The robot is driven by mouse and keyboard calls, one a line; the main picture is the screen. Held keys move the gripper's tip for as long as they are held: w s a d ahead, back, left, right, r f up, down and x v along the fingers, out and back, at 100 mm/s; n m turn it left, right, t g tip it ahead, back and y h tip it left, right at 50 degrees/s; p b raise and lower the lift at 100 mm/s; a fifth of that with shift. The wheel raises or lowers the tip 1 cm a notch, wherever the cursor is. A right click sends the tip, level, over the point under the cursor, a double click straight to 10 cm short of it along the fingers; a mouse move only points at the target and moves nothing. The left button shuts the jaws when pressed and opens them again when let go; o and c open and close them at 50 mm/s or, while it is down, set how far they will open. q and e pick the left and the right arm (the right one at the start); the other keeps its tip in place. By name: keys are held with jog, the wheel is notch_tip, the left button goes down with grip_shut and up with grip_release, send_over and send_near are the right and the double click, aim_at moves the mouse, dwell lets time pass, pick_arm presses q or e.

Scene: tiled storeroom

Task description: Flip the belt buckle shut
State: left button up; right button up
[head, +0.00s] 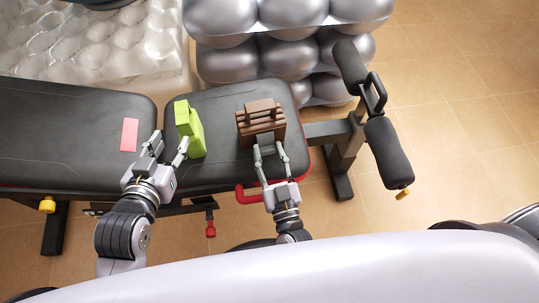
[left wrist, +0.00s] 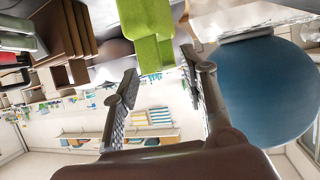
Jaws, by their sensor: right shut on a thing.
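No part is plainly recognisable as a belt buckle. A brown slatted, box-like piece (head: 262,126) stands on the right-hand pad of the black bench (head: 225,97). My right gripper (head: 269,150) is shut on its near side. A lime-green block-shaped piece (head: 190,128) stands on the same pad, left of the brown piece and apart from it. My left gripper (head: 168,147) is open and empty, just left of and near the green piece. In the left wrist view the green piece (left wrist: 148,25) lies beyond the spread fingers (left wrist: 160,80), and the brown piece (left wrist: 68,28) is at upper left.
A pink flat rectangle (head: 129,134) lies on the left bench pad (head: 60,130). Black foam rollers (head: 387,152) stand at the bench's right end. Silver balls (head: 290,55) are stacked behind. A blue ball (left wrist: 262,90) shows in the left wrist view. Tiled floor at right is clear.

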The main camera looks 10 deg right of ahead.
jog(key=shift+w+f+t+b, duration=0.15)
jog(key=shift+f+t+b, duration=0.3)
jog(key=shift+b, duration=0.5)
jog(key=shift+r, duration=0.15)
pick_arm(q)
notch_tip(320, 180, up, 10)
jog(key=w+d+t+h, duration=0.2)
jog(key=t, duration=0.4)
jog(key=shift+w, duration=0.15)
pick_arm(e)
jog(key=o, duration=1.2)
jog(key=v, duration=1.2)
